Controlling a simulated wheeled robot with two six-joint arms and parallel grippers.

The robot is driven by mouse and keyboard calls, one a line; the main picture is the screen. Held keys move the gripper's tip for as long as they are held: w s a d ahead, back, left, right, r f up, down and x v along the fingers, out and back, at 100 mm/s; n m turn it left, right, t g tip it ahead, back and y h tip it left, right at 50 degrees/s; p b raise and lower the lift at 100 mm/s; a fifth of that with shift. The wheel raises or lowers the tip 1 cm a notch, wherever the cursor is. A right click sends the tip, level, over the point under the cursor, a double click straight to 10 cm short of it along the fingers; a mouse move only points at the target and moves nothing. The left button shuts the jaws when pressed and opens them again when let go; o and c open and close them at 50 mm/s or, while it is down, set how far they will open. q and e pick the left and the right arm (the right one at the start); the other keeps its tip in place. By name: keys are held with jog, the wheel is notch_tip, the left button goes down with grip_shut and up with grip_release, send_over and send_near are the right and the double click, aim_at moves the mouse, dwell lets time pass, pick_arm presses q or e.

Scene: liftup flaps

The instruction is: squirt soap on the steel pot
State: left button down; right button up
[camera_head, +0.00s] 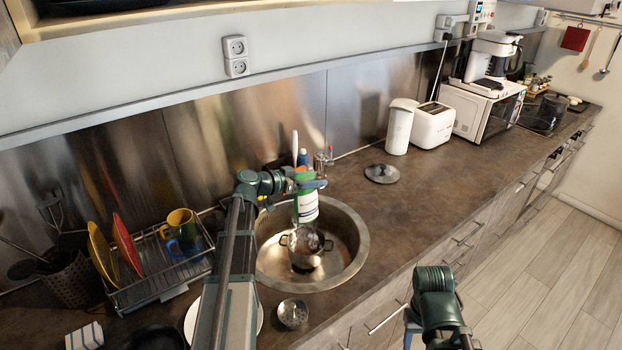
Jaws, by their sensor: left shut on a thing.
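The steel pot (305,250) sits in the round sink (272,268), with its two side handles showing. The soap bottle (306,208), green and white, is upside down above the pot. My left gripper (308,182) is shut on the soap bottle near its upper end and covers part of it. The bottle's lower tip is close over the pot's opening; I cannot tell whether any soap is coming out. My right gripper (410,325) is low at the right of the view, in front of the counter, and mostly hidden by its own wrist.
A dish rack (160,287) with plates and cups stands left of the sink. A pot lid (382,173) lies on the counter to the right. A small strainer (292,313) is at the front edge. The counter right of the sink is mostly clear.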

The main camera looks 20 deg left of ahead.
pick_arm(q)
jog(key=s+d+f+n+h+b, duration=0.2)
jog(key=d+f+n+h+b, duration=0.1)
jog(key=n+b, duration=0.6)
jog(key=s+d+f+n+t+h+b, duration=0.1)
jog(key=s+d+f+n+h+b, duration=0.2)
jog(key=d+f+n+b, duration=0.2)
jog(key=shift+f+n+b, duration=1.2)
jog(key=shift+n+b, duration=1.1)
jog(key=shift+b, duration=0.2)
jog(key=shift+d, duration=0.15)
